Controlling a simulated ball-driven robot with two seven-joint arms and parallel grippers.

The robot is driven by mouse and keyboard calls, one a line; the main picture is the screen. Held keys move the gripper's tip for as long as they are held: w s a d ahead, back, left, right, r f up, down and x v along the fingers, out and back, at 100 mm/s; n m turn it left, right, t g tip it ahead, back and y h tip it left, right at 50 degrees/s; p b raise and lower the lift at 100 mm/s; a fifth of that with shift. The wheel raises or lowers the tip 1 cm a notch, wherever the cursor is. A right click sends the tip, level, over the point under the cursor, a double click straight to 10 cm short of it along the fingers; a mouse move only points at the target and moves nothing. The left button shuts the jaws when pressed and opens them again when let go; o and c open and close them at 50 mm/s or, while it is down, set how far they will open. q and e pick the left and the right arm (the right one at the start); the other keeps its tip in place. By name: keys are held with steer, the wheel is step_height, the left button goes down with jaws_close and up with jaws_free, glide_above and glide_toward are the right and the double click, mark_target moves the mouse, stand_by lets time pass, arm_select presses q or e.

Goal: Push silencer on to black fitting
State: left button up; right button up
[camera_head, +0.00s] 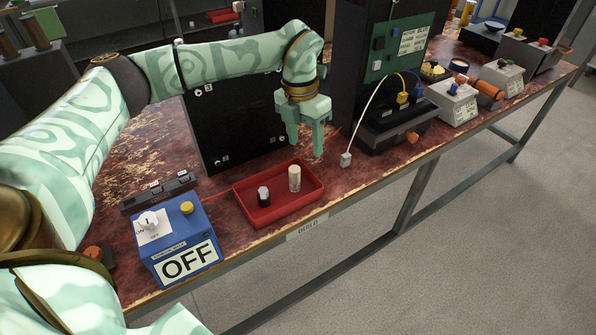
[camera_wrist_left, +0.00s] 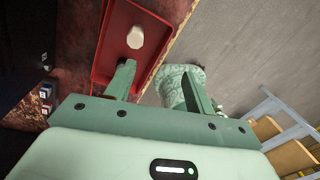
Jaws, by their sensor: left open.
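A cream cylinder (camera_head: 295,178), which looks like the silencer, stands upright in a red tray (camera_head: 313,199) on the bench. A short black piece with a pale top (camera_head: 263,196) stands left of it in the tray; I cannot tell if this is the black fitting. My left gripper (camera_head: 306,150) is open and empty, pointing down above the tray's back right part. In the left wrist view, the cream cylinder (camera_wrist_left: 135,38) lies beyond my left fingertips (camera_wrist_left: 157,74), not between them. My right gripper is out of view.
A blue box marked OFF (camera_head: 184,240), with a knob and yellow button, stands left of the tray. A black panel (camera_head: 233,120) stands behind it. A white cable with a plug (camera_head: 346,159) lies to the right. The bench's front edge is close to the tray.

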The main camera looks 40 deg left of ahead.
mark_target(295, 170)
arm_select(q)
steer(key=a+r, duration=0.1)
steer(key=a+y, duration=0.1)
steer(key=shift+w+a+r, duration=0.1)
steer(key=shift+a+r, duration=0.25)
steer(key=shift+a, duration=0.05)
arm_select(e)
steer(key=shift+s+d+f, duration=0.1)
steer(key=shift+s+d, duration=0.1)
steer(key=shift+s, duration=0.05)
arm_select(q)
step_height(295, 170, down, 10)
steer(key=b, duration=0.4)
steer(key=shift+f, duration=0.1)
steer(key=shift+f+b, duration=0.3)
steer(key=shift+f, duration=0.2)
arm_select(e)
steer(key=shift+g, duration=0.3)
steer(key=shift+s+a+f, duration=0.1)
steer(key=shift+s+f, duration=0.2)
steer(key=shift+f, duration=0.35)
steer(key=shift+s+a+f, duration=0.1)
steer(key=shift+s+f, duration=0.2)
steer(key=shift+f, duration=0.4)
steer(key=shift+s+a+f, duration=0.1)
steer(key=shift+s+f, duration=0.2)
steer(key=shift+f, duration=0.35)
